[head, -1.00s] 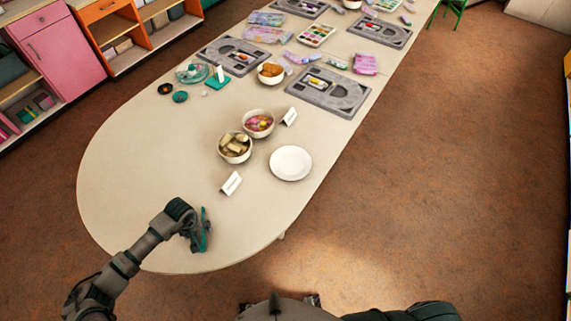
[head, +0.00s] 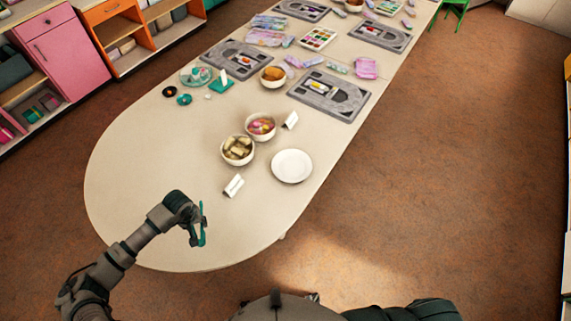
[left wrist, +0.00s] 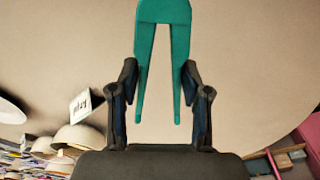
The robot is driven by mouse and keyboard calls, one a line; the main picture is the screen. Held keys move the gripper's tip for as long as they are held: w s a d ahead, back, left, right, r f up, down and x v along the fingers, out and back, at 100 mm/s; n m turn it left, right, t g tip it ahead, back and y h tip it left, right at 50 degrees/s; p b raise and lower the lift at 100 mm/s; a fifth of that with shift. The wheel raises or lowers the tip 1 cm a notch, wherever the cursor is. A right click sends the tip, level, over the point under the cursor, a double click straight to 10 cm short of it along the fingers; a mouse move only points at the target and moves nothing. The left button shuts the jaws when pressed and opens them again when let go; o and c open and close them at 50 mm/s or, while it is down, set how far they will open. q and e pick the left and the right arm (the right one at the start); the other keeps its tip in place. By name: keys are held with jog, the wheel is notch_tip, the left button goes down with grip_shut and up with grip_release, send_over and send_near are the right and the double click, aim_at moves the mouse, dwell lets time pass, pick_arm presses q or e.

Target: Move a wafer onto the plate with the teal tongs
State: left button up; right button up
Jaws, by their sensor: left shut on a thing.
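My left gripper (head: 198,229) is shut on the teal tongs (head: 202,222), over the near rounded end of the table. In the left wrist view the tongs (left wrist: 147,70) stand between the two fingers (left wrist: 160,78), with their two arms apart and nothing between them. The wafers (head: 238,148) are pale tan pieces heaped in a white bowl (head: 226,157), beyond the gripper and to its right. The white plate (head: 292,166) is empty, right of that bowl. My right gripper is not in view.
A second white bowl (head: 261,138) with pink and yellow pieces stands behind the wafer bowl. A small white card (head: 234,186) stands in front, another (head: 290,120) farther back. The left near tabletop is clear.

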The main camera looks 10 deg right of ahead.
pick_arm(q)
notch_tip(320, 180, up, 6)
jog(key=shift+f+p, duration=0.25)
jog(key=shift+p, duration=1)
